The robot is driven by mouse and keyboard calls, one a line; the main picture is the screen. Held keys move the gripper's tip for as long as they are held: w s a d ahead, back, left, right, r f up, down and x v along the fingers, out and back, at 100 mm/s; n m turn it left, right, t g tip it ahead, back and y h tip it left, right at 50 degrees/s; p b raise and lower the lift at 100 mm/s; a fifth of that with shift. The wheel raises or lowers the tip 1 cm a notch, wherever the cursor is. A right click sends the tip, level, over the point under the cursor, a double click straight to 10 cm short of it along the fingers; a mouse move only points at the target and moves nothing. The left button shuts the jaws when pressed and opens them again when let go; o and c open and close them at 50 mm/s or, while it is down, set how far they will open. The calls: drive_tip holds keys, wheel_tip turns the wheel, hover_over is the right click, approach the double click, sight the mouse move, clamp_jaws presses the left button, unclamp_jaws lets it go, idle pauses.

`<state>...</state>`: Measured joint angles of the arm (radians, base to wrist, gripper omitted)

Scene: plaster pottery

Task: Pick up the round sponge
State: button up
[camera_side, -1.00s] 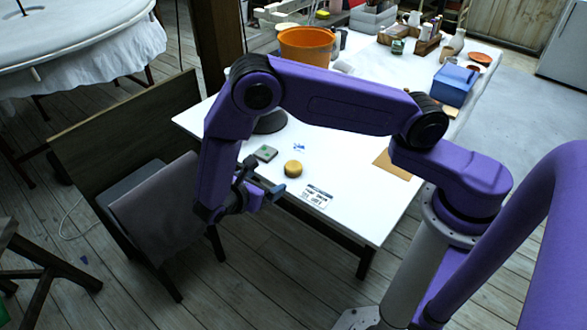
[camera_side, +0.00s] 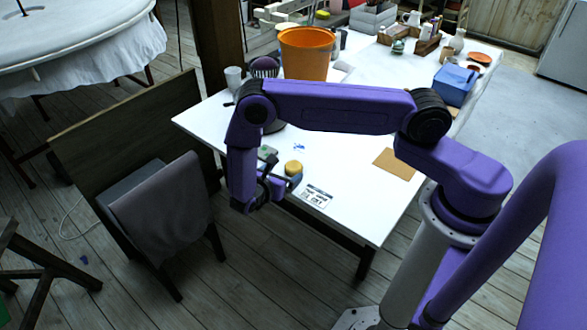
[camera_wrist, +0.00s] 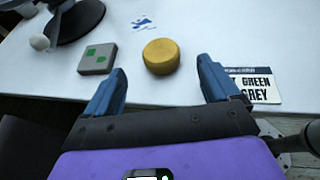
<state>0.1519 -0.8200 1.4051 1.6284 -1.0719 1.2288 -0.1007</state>
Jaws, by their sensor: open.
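The round sponge (camera_side: 293,168) is a small yellow-tan disc lying flat on the white table near its front edge. In the wrist view the sponge (camera_wrist: 161,56) sits ahead of my gripper (camera_wrist: 157,82), roughly between the lines of its two blue fingers but beyond their tips. My gripper (camera_side: 284,186) is open and empty, with its fingers apart and not touching the sponge. In the side view my gripper is at the table's front edge, just in front of the sponge, and my arm hides part of the table there.
A grey block with green marks (camera_wrist: 98,59) lies left of the sponge. A printed label card (camera_wrist: 254,85) lies to the right. A brown sheet (camera_side: 394,164) lies farther right. An orange bucket (camera_side: 306,55) stands behind. A chair (camera_side: 165,215) stands left of the table (camera_side: 345,215).

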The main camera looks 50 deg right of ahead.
sight(291, 169)
drive_tip(key=shift+x, duration=3.1)
drive_tip(key=shift+f, duration=0.1)
drive_tip(key=c, duration=1.1)
